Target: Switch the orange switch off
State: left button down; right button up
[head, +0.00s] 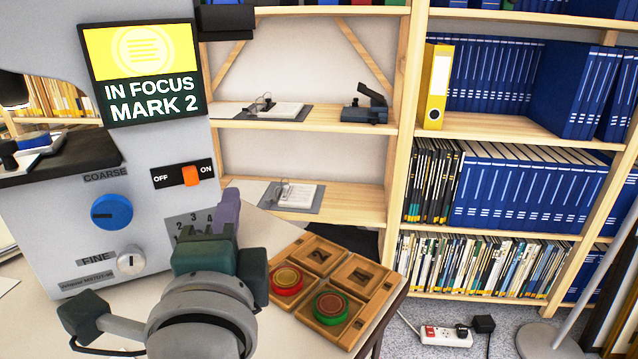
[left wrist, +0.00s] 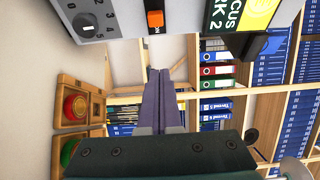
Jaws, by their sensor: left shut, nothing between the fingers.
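The orange switch (head: 191,175) sits on a black plate on the front of the grey machine (head: 60,215), between the labels OFF at left and ON at right. It is nearer the ON label. It also shows at the top of the left wrist view (left wrist: 155,18). My left gripper (head: 229,200) is shut and empty, its purple fingers together. In the head view its tips are below and to the right of the switch, apart from it. In the left wrist view the fingers (left wrist: 158,78) point up toward the switch side, with a gap between. My right gripper is not in view.
The machine has a screen (head: 142,72) reading IN FOCUS MARK 2, a blue coarse knob (head: 112,212) and a pale fine knob (head: 131,263). A wooden tray (head: 378,295) with red and green round pieces lies right of my left gripper. Bookshelves stand behind.

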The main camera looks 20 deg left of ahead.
aim_at(192, 179)
pick_arm(q)
jog(key=w+a, duration=0.1)
jog(key=a, duration=0.1)
jog(key=w+a, duration=0.2)
jog(key=w+a+p, duration=0.1)
jog(key=a, duration=0.1)
jog(key=shift+w, duration=0.3)
jog(key=shift+s+a, duration=0.2)
jog(key=shift+a, duration=0.1)
jog(key=shift+s, duration=0.1)
jog(key=shift+s+a, duration=0.75)
jog(key=shift+s, duration=0.05)
jog(key=shift+w, duration=0.1)
